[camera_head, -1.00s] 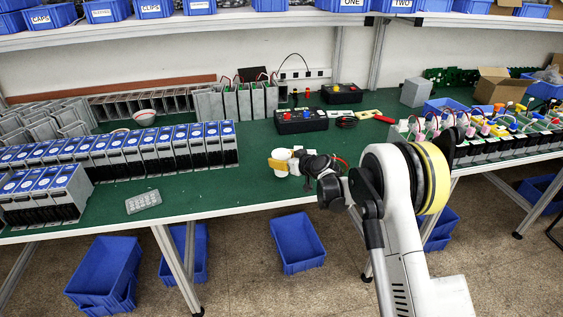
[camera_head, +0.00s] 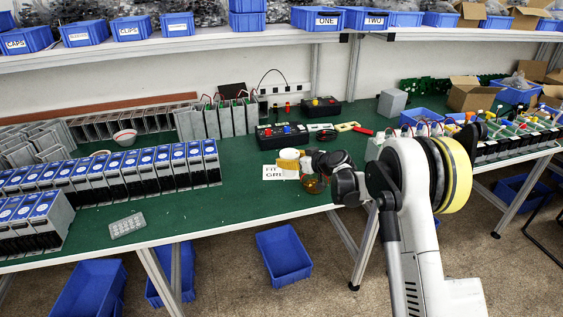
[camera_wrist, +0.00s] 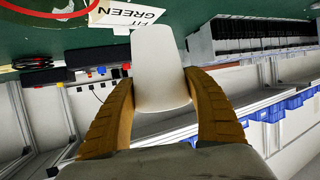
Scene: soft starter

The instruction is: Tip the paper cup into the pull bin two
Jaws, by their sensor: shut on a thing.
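The white paper cup (camera_wrist: 158,70) is between the two yellow-brown fingers of my gripper (camera_wrist: 160,100) in the wrist view, which are shut on it. In the head view my gripper (camera_head: 288,161) holds the cup (camera_head: 291,153) over the green table, near a white card. The cup's inside is hidden, so I cannot tell what it holds. The blue bin labelled TWO (camera_head: 376,20) stands on the shelf above, to the right of the bin labelled ONE, well apart from the cup.
Black boxes with coloured knobs (camera_head: 282,135) stand behind. A row of blue-topped units (camera_head: 145,172) fills the left. The shelf edge (camera_head: 200,42) overhangs the table's back.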

